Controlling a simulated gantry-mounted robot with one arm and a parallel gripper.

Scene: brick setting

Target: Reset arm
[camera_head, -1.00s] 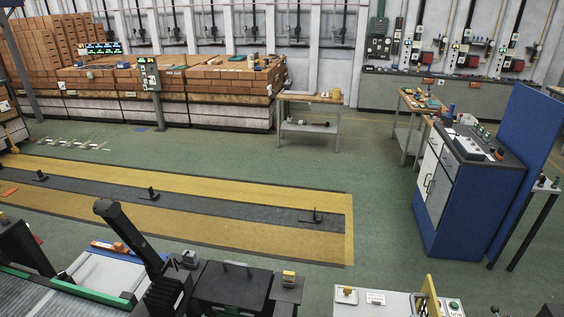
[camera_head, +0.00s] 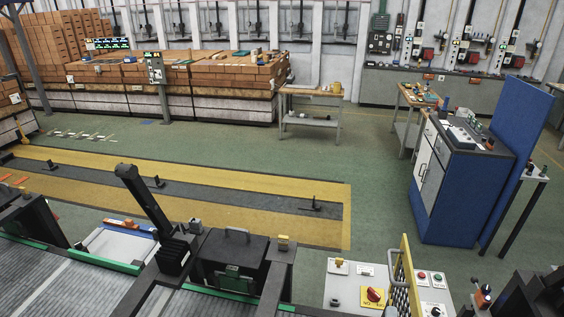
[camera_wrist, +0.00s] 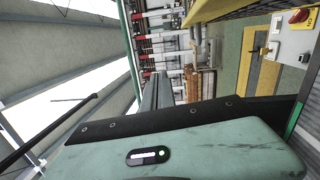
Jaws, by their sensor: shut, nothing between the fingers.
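My gripper (camera_wrist: 158,88) shows in the wrist view as narrow grey fingers held together beyond a black edge. They have nothing between them and point toward the far wall. My green-grey housing, with a small dark label and a lit dot, fills the bottom of that view. The head view does not clearly show my arm or gripper.
A control panel with a red knob (camera_head: 375,295) stands at the front, beside a yellow guard (camera_head: 408,270). A blue cabinet (camera_head: 465,195) stands at right. A workbench (camera_head: 312,93) and brick stacks (camera_head: 215,75) are at the back. Green floor (camera_head: 378,170) between is open.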

